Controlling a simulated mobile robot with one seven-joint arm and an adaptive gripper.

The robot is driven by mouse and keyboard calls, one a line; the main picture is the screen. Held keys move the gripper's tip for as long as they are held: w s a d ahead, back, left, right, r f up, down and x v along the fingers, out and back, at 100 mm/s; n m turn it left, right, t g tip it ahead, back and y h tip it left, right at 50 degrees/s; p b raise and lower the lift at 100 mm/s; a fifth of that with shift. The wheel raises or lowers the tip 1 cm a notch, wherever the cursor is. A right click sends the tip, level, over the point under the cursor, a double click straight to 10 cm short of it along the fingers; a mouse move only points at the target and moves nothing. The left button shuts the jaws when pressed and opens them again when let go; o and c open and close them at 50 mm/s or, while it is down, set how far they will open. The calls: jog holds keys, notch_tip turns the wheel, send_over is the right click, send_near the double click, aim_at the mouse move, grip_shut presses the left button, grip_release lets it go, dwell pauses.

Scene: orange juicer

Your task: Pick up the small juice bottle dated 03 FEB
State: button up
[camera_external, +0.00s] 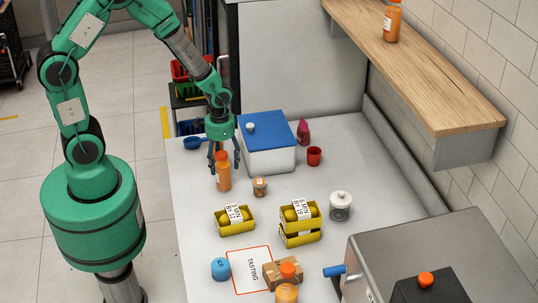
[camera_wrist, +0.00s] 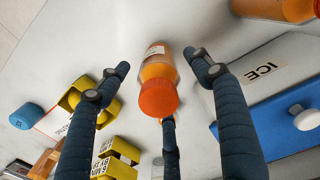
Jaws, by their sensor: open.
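An orange juice bottle (camera_external: 223,178) with an orange cap stands upright on the white counter, under my gripper (camera_external: 224,162). In the wrist view a bottle with an orange cap (camera_wrist: 158,97) and a white label lies between the spread dark fingers of my gripper (camera_wrist: 160,88). My gripper is open, and the fingers look apart from the bottle. The date on its label is not readable. Another orange bottle (camera_wrist: 280,8) is cut off at the top right of the wrist view.
A white box with a blue lid (camera_external: 265,130) stands close behind, right of my gripper. A wooden shelf (camera_external: 440,85) holds another bottle (camera_external: 392,22).

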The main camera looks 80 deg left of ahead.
aim_at(223, 170)
jog(key=shift+f+b, duration=0.5)
jog(key=shift+f, duration=1.75)
jog(key=c, duration=1.6)
jog(key=shift+c, duration=0.2)
jog(key=shift+r, duration=0.2)
jog(key=shift+r, duration=0.6)
notch_tip(223, 170, up, 2)
jog(key=shift+w+r+p, duration=0.1)
jog(key=shift+r+p, duration=0.1)
jog(key=shift+p, duration=0.4)
jog(key=s+d+r+p, duration=0.1)
jog(key=s+d, duration=0.2)
jog(key=s, duration=1.2)
jog(key=shift+s+p, duration=0.35)
jog(key=shift+s, duration=0.05)
